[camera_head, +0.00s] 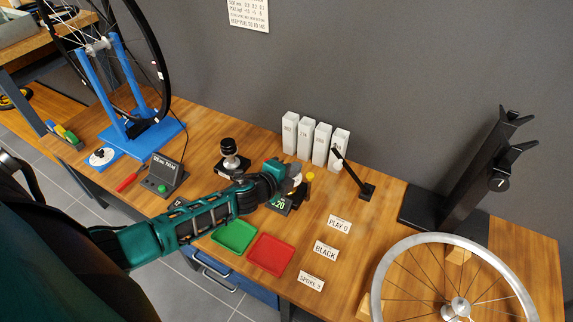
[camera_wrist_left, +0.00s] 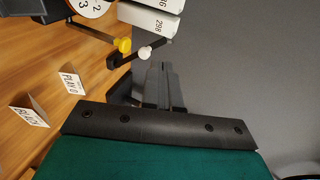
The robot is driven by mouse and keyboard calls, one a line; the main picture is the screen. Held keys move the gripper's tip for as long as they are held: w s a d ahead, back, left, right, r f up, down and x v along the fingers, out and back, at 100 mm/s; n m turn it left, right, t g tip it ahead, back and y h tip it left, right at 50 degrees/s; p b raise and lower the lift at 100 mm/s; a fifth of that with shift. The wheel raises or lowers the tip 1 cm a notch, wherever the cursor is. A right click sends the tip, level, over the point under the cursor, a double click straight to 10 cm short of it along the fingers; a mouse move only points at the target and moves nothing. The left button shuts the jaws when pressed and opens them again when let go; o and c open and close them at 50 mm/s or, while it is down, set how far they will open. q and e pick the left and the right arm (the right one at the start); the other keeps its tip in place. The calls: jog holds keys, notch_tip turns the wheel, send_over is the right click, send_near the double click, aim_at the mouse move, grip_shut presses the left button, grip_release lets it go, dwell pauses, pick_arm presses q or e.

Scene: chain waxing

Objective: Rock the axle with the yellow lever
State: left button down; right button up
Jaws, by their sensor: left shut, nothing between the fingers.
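The knob also shows at the upper middle of the left wrist view (camera_wrist_left: 123,45), near a white-tipped black lever (camera_wrist_left: 143,53). My left gripper is shut and empty, its fingertips hard to make out beside a white dial (camera_head: 295,178). My right gripper is not in view.
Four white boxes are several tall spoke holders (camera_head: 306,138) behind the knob. A black stand (camera_head: 462,180) is at the right. Green (camera_head: 234,235) and red (camera_head: 271,253) trays lie in front. A blue stand (camera_head: 140,135) holds another wheel at the left.

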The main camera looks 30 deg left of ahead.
pick_arm(q)
jog(key=shift+s+a+r, duration=0.1)
jog(key=shift+s+r, duration=0.4)
jog(key=shift+s, duration=0.15)
jog(key=shift+s+a+r, duration=0.1)
jog(key=shift+s+r, duration=0.35)
jog(key=shift+s, duration=0.2)
